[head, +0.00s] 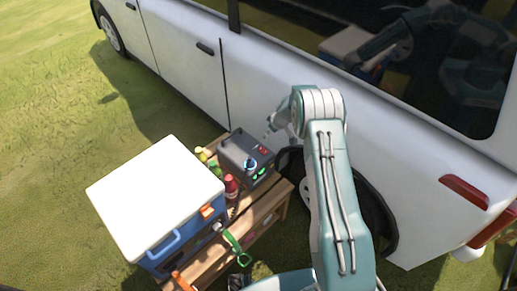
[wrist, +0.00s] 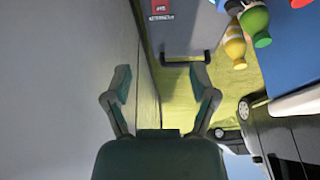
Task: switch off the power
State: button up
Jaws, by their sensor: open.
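A dark grey power box (head: 240,153) stands on a wooden bench, close to the van's side. It has a red switch (head: 263,150) on top and green parts on its near side. In the wrist view the grey box (wrist: 195,28) is at the top, with a red part with pale markings (wrist: 160,9) cut by the upper edge. A dark handle (wrist: 186,61) shows at its edge. My gripper (wrist: 160,84) is open and empty, its fingers apart and clear of the box. In the head view my gripper (head: 269,135) is small, just above the box's far side.
A white-lidded blue cooler (head: 155,195) stands left of the box on the wooden bench (head: 262,212). Several bottles, including a red one (head: 231,186), stand between them. A white van (head: 250,75) closes off the far side. Grass lies open at left.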

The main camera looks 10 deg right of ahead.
aim_at(262, 149)
jog(key=x, duration=0.8)
jog(key=s+x, duration=0.1)
jog(key=x, duration=0.4)
jog(key=shift+s+d+f, duration=0.1)
jog(key=shift+d+f, duration=0.15)
jog(key=shift+d, duration=0.05)
jog(key=shift+w+f, duration=0.2)
jog(key=shift+f, duration=0.35)
grip_shut()
